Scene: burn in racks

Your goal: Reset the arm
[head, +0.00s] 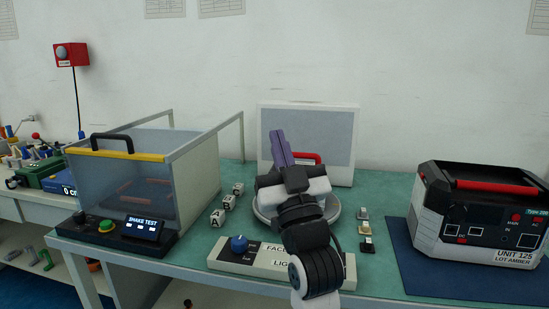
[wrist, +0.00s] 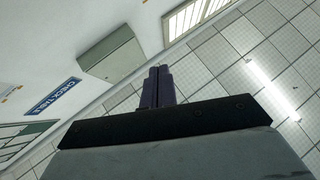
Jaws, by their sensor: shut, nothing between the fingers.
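My gripper (head: 281,148) is raised above the middle of the green work table (head: 385,208), its purple fingers pointing up and closed together. In the wrist view my gripper (wrist: 158,86) is also shut, with nothing between the fingers. That view looks up at the tiled ceiling (wrist: 240,60) and wall. My arm hides part of the round grey plate and the front control panel behind it.
A clear shake test box (head: 130,195) stands on the left, and the Unit 125 case (head: 485,215) on a blue mat (head: 420,265) at right. Between are lettered cubes (head: 229,202), a control panel (head: 225,258), small switches (head: 365,230) and a grey panel (head: 335,135).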

